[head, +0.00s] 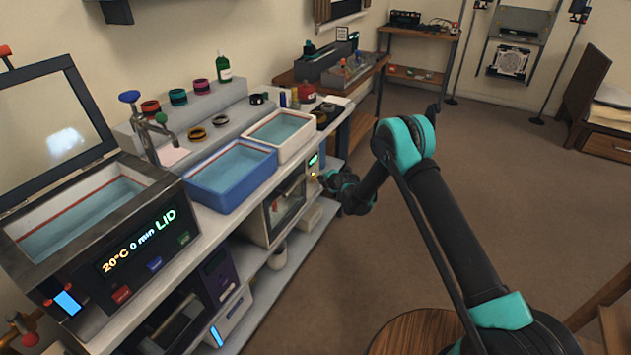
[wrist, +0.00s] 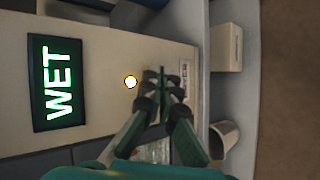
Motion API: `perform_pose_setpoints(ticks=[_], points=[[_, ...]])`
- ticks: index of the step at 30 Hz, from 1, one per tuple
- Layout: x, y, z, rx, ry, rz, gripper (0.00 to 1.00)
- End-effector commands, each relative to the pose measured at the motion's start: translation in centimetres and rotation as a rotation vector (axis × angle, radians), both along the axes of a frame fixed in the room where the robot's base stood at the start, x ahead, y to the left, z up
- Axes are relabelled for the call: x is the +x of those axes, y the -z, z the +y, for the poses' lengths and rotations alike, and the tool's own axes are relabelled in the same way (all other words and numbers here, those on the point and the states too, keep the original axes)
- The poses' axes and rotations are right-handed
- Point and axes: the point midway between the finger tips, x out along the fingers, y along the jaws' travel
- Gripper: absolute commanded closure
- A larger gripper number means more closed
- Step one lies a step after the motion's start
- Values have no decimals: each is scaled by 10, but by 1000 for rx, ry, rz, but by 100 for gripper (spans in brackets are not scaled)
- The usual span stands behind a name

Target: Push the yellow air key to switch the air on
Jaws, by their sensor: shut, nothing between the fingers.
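The yellow air key (wrist: 130,82) is a small round button with a bright, whitish face and a yellow rim. It sits on a pale panel in the wrist view, beside a dark display (wrist: 58,83) reading WET in green letters. My gripper (wrist: 162,84) is shut and empty, its fingertips just right of the key in that view. A gap shows between tips and key there; I cannot tell their distance from the panel. In the head view my gripper (head: 325,178) is at the front of the glass-doored cabinet (head: 262,226), by its small green display (head: 314,160).
A blue basin (head: 232,190) and a white basin (head: 310,148) of liquid stand on the counter above. In the wrist view, a pale box (wrist: 226,47) and a cup (wrist: 224,137) are on the shelf at right. The carpet right of the counter is open.

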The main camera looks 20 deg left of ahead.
Motion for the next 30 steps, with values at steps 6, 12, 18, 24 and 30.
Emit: perform_pose_setpoints(ticks=[6, 12, 18, 24, 30], points=[[-1, 0, -20, 0, 1, 0, 100], [-3, 0, -39, 1, 2, 1, 100], [-4, 0, -53, 0, 1, 0, 100], [-4, 0, -55, 1, 1, 1, 100], [-4, 0, -55, 0, 0, 0, 100]])
